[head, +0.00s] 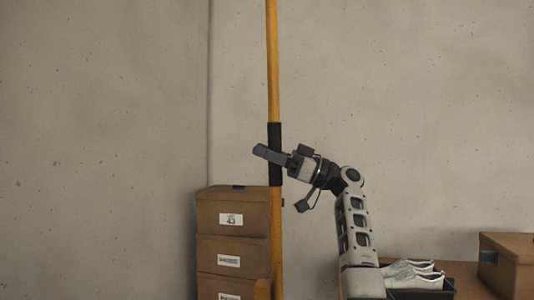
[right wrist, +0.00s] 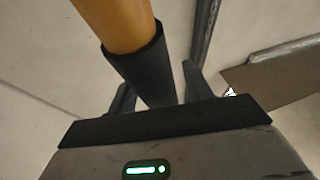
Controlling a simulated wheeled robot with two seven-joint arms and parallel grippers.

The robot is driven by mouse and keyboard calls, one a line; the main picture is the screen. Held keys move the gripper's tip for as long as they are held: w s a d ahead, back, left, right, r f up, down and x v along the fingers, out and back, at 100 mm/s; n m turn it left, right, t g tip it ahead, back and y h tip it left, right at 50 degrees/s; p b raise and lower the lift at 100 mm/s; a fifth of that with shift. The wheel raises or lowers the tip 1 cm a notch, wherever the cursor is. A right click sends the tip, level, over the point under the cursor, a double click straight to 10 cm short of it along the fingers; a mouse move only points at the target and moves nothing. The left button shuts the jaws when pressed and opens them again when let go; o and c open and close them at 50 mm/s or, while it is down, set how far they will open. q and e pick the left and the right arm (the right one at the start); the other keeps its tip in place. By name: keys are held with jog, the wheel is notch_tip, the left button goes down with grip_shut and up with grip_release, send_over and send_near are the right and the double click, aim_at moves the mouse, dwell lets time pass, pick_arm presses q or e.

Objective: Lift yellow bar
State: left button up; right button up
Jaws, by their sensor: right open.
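The yellow bar (head: 273,60) stands upright in the middle of the head view, with a black sleeve (head: 275,133) around it. Its top runs out of the picture. My right gripper (head: 265,153) is at the height of the black sleeve, its fingers reaching across it. In the right wrist view, the yellow bar (right wrist: 115,22) and its sleeve (right wrist: 145,70) lie between the two dark fingers of my right gripper (right wrist: 158,86). The fingers are open, with a gap beside the sleeve on the right finger's side. My left gripper is not in view.
Several labelled brown boxes (head: 233,208) are stacked just left of the bar. At the lower right, white shoes (head: 412,278) lie in a dark tray (head: 425,294), with another brown box (head: 508,262) beyond. Bare wall stands behind.

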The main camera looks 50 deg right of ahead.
pick_arm(q)
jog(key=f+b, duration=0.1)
jog(key=b, duration=0.4)
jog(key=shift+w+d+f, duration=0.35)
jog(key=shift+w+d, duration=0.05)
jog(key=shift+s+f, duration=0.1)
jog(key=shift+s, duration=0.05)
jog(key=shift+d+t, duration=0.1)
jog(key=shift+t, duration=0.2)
pick_arm(e)
jog(key=v, duration=1.6)
jog(key=shift+a, duration=0.1)
